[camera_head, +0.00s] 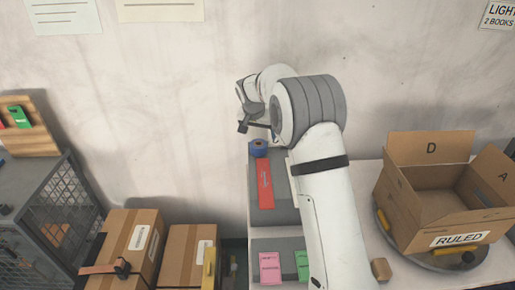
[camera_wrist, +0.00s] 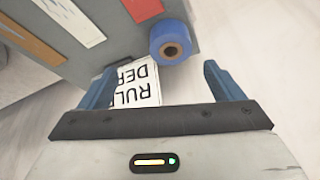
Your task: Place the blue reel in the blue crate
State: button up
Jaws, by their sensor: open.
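The blue reel (camera_head: 258,149) sits at the far left end of the grey surface near the wall. In the wrist view the blue reel (camera_wrist: 168,41) shows its round end with a brown core, at the edge of the grey board. My gripper (camera_head: 258,127) is just above and beside the reel in the head view. In the wrist view my gripper (camera_wrist: 161,82) has its two blue fingers apart with nothing held. The reel lies beyond the fingertips, slightly right of their middle. I cannot make out a blue crate in either view.
A cardboard box marked RULED (camera_head: 430,215) stands open at the right. A red strip (camera_head: 265,184) lies by the reel. Closed cartons (camera_head: 130,244) and a dark mesh cage (camera_head: 65,205) are at the left. A white lettered card (camera_wrist: 138,90) shows between my fingers.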

aim_at(258, 144)
jog(key=w+f, duration=0.1)
jog(key=w+a+f, duration=0.1)
jog(key=f, duration=0.1)
jog(key=shift+w+a, duration=0.2)
jog(key=shift+w, duration=0.05)
jog(key=p+x, duration=0.1)
jog(key=x, duration=0.1)
jog(key=p+x, duration=0.1)
jog(key=x, duration=0.2)
jog(key=p+x, duration=0.1)
jog(key=x, duration=0.1)
jog(key=shift+w+d+f, duration=0.15)
jog(key=shift+d+f, duration=0.05)
jog(key=shift+d, duration=0.15)
jog(key=c, duration=1.1)
jog(key=shift+c, duration=0.6)
jog(key=shift+r, duration=0.15)
